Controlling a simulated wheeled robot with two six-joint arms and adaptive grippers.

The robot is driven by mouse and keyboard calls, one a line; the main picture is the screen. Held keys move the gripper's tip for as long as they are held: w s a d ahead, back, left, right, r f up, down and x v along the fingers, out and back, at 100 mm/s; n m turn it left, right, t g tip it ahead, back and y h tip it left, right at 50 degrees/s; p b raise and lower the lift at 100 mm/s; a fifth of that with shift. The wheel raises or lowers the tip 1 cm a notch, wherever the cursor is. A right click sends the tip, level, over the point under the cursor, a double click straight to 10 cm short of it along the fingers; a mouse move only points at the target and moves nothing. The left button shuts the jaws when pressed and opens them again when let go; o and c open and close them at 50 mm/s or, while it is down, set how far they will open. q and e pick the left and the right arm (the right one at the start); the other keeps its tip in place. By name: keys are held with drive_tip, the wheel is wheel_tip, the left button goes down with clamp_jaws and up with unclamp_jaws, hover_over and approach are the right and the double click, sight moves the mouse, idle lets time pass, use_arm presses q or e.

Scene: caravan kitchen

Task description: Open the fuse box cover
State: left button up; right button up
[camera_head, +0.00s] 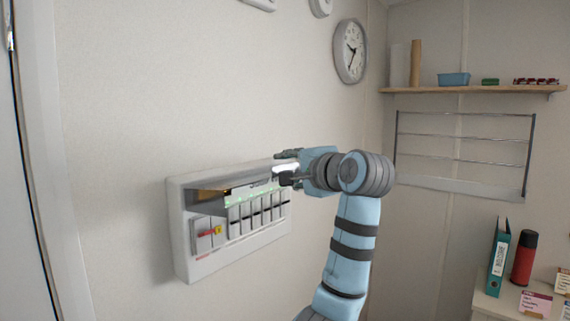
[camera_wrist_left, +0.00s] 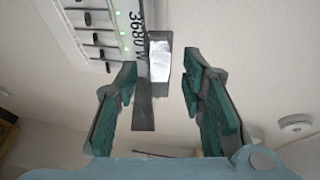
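The white fuse box (camera_head: 184,250) is mounted on the wall in the head view, with a row of switches, green lights and a red-and-yellow switch. Its grey cover (camera_head: 207,207) sticks outward above the switches, so they show below it. In the left wrist view the cover (camera_wrist_left: 143,115) is seen edge-on as a thin grey strip with a bright white patch beside it. My left gripper (camera_head: 284,168) is at the right end of the cover. Its fingers (camera_wrist_left: 158,78) are apart, on either side of the strip, with visible gaps. My right gripper is not in view.
A clock (camera_head: 350,51) hangs above right of the box. A shelf (camera_head: 480,90) with small items and a wire rack (camera_head: 462,150) are on the right wall. A green binder (camera_head: 499,259) and red flask (camera_head: 524,258) stand on a lower right counter. Wall around the box is clear.

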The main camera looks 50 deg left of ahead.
use_arm(q)
drive_tip(key=shift+x, duration=1.2)
drive_tip(key=shift+d+r, duration=0.1)
drive_tip(key=shift+c, duration=0.6)
clamp_jaws()
drive_tip(key=f+y+b, duration=0.1)
drive_tip(key=b, duration=0.1)
drive_tip(key=d+f+b, duration=0.1)
drive_tip(key=f+b, duration=0.1)
drive_tip(key=b, duration=0.1)
drive_tip(key=d+f+m+y+b, duration=0.1)
drive_tip(key=f+b, duration=0.1)
drive_tip(key=b, duration=0.1)
drive_tip(key=shift+w+y, duration=0.15)
drive_tip(key=shift+y, duration=0.15)
drive_tip(key=shift+r+t, duration=0.1)
drive_tip(key=shift+t, duration=0.3)
